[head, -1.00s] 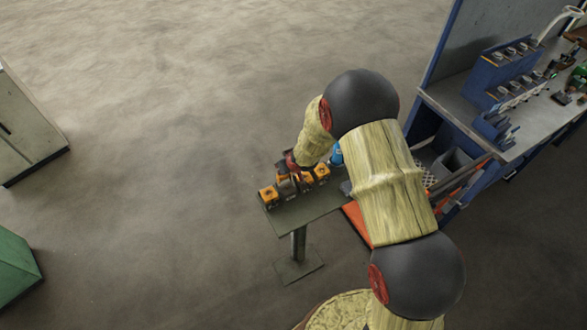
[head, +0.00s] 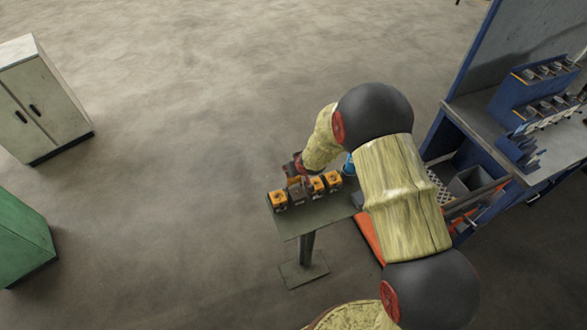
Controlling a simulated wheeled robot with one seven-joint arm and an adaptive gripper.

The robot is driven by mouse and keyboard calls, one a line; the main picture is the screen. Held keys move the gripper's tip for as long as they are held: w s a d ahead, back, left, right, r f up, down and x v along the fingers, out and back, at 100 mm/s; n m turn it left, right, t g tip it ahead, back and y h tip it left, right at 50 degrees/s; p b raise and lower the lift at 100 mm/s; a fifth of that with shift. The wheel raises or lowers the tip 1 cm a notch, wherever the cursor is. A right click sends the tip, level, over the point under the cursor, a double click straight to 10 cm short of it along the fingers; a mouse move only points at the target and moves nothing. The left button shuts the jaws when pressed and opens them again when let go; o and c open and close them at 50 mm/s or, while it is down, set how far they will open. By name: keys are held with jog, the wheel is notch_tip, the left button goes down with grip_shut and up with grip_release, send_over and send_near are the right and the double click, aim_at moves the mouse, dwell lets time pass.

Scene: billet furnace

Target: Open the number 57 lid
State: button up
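Several small boxes with orange tops and dark sides stand in a row on a small grey-green stand (head: 318,214). The leftmost box (head: 278,200) and the two right ones (head: 316,186) and (head: 333,180) show orange. The second box from the left (head: 297,191) looks mostly dark brown on top; I cannot tell whether its lid is up. Numbers are too small to read, so I cannot pick out the number 57 lid. My dark red gripper (head: 294,168) is just behind the second box. Its fingers are too small and partly hidden, so opening and contact are unclear.
A blue item (head: 349,165) is right of the row, partly behind my arm. A blue workbench (head: 480,130) with racks stands at the right. A pale cabinet (head: 40,100) and a green box (head: 22,240) stand at the left. The floor between is clear.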

notch_tip(320, 180, up, 9)
jog(key=p, duration=0.7)
jog(key=shift+w+p, duration=0.25)
jog(key=shift+p, duration=0.15)
jog(key=shift+a, duration=0.1)
dwell(0.6)
jog(key=v, duration=1.2)
jog(key=shift+f, duration=0.15)
jog(key=shift+c, duration=0.2)
